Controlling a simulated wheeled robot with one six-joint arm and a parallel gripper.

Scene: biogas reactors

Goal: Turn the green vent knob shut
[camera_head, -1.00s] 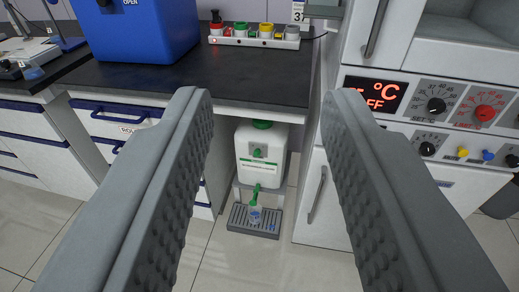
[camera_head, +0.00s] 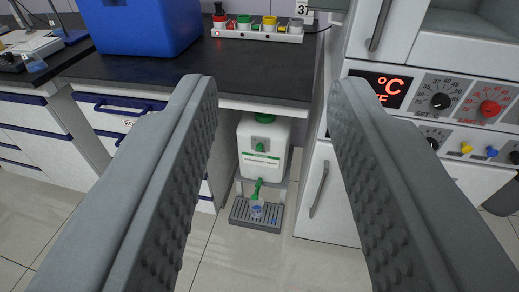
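A white container (camera_head: 275,135) stands low in the recess under the dark bench. It has a green cap (camera_head: 264,118) on top, a small green part (camera_head: 260,148) on its front above a label, and a green tap (camera_head: 256,188) low at the front. I cannot tell for sure which green part is the vent knob or how it is turned. A clear cup with blue on it (camera_head: 256,208) stands under the tap on a grey drip tray (camera_head: 240,219). My gripper (camera_head: 272,85) is open and empty; the container shows between its fingers, apart from them and farther off.
The bench top (camera_head: 265,75) overhangs the container. A drawer unit (camera_head: 110,108) is left of the recess; a white cabinet with dials (camera_head: 325,205) is right of it. A blue box (camera_head: 140,25) and a strip of coloured buttons (camera_head: 285,36) stand on the bench. The floor in front is clear.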

